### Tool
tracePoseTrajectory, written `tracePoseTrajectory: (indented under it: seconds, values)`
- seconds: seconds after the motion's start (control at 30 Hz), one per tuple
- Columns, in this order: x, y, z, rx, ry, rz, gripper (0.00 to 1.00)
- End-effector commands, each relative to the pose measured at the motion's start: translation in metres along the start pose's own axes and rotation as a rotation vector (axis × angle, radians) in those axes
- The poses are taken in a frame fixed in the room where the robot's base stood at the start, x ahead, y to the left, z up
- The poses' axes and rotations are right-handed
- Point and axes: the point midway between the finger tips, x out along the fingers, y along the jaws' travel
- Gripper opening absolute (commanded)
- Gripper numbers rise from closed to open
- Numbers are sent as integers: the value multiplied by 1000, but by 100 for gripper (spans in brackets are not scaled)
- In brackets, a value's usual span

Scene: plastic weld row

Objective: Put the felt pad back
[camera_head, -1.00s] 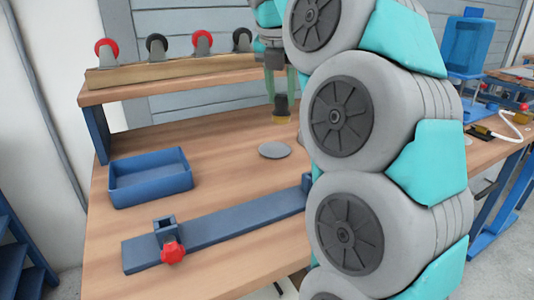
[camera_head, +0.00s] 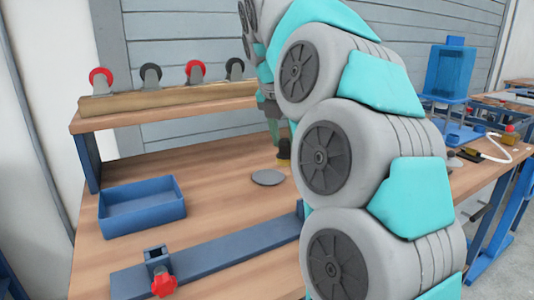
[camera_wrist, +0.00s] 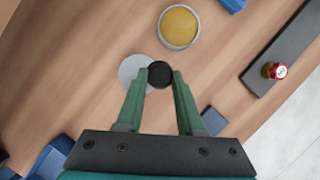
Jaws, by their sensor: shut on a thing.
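The held piece, which I take to be the felt pad (camera_head: 284,158), has a black upper part and a yellowish base in the head view. In the wrist view only its round black top (camera_wrist: 160,74) shows, between the green fingers. My gripper (camera_head: 279,135) is shut on it and holds it upright, low over the bench. A flat grey disc (camera_head: 268,177) lies on the bench just left of and in front of the held piece. In the wrist view the disc (camera_wrist: 131,70) is partly hidden by the fingers and the black top. Whether the piece touches anything below is unclear.
A yellow round thing with a silver rim (camera_wrist: 180,27) lies close by. A blue tray (camera_head: 142,208) stands on the left, and a blue rail (camera_head: 225,250) with a red knob (camera_head: 164,283) in front. A raised shelf (camera_head: 170,112) holds several casters.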

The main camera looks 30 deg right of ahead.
Motion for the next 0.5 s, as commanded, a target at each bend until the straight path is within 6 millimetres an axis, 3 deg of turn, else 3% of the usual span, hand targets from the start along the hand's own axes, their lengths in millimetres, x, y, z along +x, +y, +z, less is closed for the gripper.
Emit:
tracePoseTrajectory:
  seconds: [0.1, 0.2, 0.5]
  values:
    - [1, 24, -5, -2, -1, 0, 0]
    - [1, 34, -6, -1, -1, 1, 0]
    - [14, 38, -14, -1, 4, -3, 0]
